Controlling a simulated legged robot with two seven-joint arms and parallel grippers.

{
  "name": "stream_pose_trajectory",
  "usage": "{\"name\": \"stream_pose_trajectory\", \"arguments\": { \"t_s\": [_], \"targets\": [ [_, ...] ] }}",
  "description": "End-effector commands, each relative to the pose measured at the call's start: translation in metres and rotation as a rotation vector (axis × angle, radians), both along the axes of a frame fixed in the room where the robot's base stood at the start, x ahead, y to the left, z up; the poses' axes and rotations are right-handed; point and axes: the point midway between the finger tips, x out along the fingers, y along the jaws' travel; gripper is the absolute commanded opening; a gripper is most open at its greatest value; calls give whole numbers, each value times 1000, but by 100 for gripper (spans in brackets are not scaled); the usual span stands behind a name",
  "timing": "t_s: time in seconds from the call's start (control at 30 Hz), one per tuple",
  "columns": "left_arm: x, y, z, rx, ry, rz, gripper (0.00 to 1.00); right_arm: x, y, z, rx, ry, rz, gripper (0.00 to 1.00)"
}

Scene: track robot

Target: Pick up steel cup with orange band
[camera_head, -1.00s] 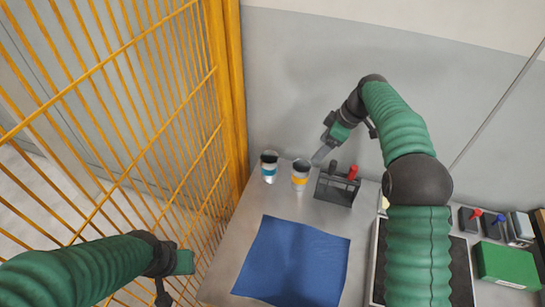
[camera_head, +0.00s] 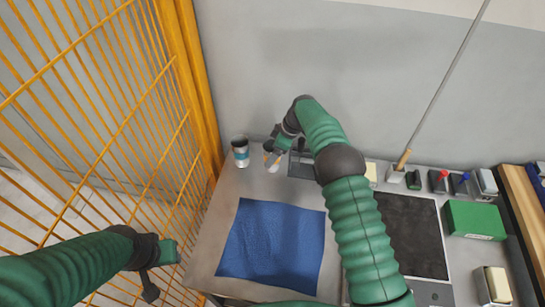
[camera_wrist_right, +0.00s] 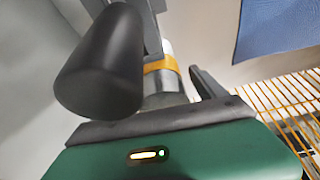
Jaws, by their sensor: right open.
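The steel cup with the orange band (camera_head: 272,163) stands at the back left of the table, partly hidden by my right gripper in the head view. In the right wrist view the cup (camera_wrist_right: 161,68) shows its orange band and steel side behind a dark cylinder. My right gripper (camera_head: 274,151) is open at the cup, with a dark finger on the right of it in the wrist view. Whether the fingers touch it cannot be told. My left gripper (camera_head: 158,262) hangs at the lower left, away from the cups; its jaws are unclear.
A steel cup with a teal band (camera_head: 240,153) stands just left of the orange-banded one. A dark caddy (camera_head: 300,168) is close on the right, partly behind my arm. A blue cloth (camera_head: 272,248) lies in front. A yellow cage (camera_head: 190,90) borders the left side.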

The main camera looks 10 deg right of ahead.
Motion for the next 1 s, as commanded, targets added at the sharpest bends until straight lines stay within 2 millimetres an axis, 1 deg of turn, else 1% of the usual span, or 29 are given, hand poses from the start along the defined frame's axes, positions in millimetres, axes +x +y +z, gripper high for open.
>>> {"name": "stream_pose_trajectory", "arguments": {
  "t_s": [0.17,0.2,0.6,0.7,0.9,1.0],
  "targets": [
    [0,0,0,0,0,0,36,0,3,0,-1,-1,1,80],
    [0,0,0,0,0,0,36,0,3,0,-1,-1,1,79],
    [0,0,0,0,0,0,36,0,2,0,-1,-1,1,26],
    [0,0,0,0,0,0,36,0,2,-1,0,-1,0,15],
    [0,0,0,0,0,0,36,0,2,-1,-2,0,1,15],
    [0,0,-1,0,0,0,36,0,2,2,-2,0,1,15]
  ]
}}
